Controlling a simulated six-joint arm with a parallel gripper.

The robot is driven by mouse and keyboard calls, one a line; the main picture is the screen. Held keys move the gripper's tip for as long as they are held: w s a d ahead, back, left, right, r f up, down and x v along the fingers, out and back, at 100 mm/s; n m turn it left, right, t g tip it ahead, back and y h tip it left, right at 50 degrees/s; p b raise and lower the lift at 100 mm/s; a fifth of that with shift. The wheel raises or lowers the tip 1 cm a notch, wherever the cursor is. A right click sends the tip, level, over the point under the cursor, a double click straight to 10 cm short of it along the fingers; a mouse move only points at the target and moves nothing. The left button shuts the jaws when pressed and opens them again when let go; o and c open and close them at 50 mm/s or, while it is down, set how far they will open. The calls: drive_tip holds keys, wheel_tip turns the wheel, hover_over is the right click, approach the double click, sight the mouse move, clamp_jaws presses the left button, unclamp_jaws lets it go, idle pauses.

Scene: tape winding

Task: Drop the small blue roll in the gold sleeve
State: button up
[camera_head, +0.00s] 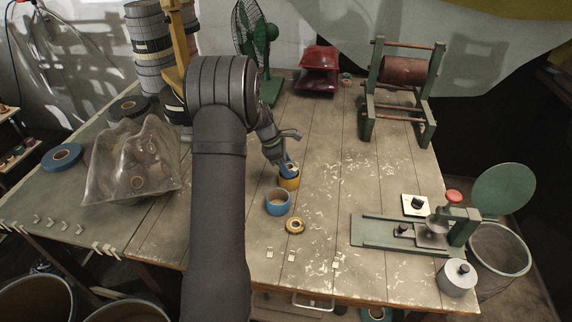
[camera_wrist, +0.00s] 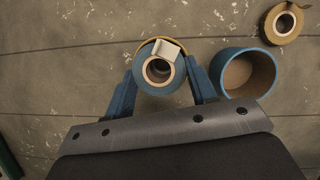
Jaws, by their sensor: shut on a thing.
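The small blue roll (camera_wrist: 178,83) has a pale core and a light tab across its top edge. It is between the two blue fingers of my gripper (camera_wrist: 160,75), which is shut on it. The gold sleeve (camera_head: 289,183) stands upright on the bench, directly below my gripper (camera_head: 288,167) in the head view. In the wrist view only a thin arc of the sleeve's rim (camera_wrist: 147,43) shows behind the roll. The roll covers the sleeve's opening, and I cannot tell whether its lower edge is inside.
A blue sleeve (camera_head: 277,203) stands open close beside the gold one. A small gold roll (camera_head: 295,226) lies in front. A green bench device (camera_head: 378,234) is at right, and a clear plastic bag (camera_head: 130,168) at left. The bench middle right is clear apart from scraps.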

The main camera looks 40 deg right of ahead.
drive_tip(key=o, duration=1.4)
drive_tip(key=shift+o, duration=0.2)
drive_tip(key=shift+r, duration=0.1)
wheel_tip(320, 180, up, 6)
drive_tip(key=shift+f, duration=0.1)
idle(0.4)
drive_tip(key=shift+f, duration=0.1)
drive_tip(key=shift+f, duration=2.9)
